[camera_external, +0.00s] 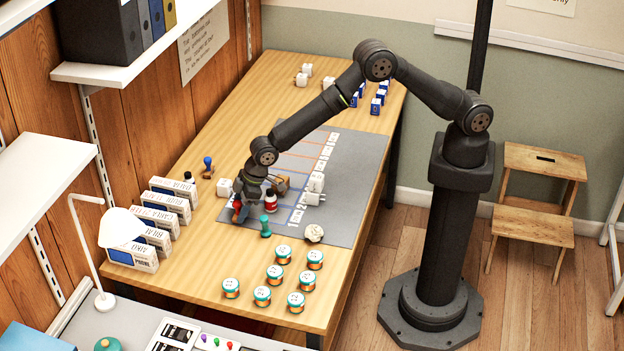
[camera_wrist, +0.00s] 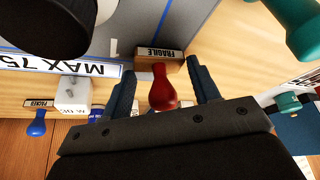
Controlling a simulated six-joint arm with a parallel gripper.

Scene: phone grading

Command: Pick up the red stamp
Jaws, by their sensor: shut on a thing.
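The red stamp (camera_wrist: 162,90) has a rounded red handle and a wooden base labelled FRAGILE. In the external view my gripper (camera_external: 241,206) is low over the near-left corner of the grey mat, and a little red of the stamp (camera_external: 237,214) shows there. Whether its base touches the surface I cannot tell.
White phone boxes (camera_external: 158,220) line the left edge. Several teal-and-orange round items (camera_external: 275,274) stand in front.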

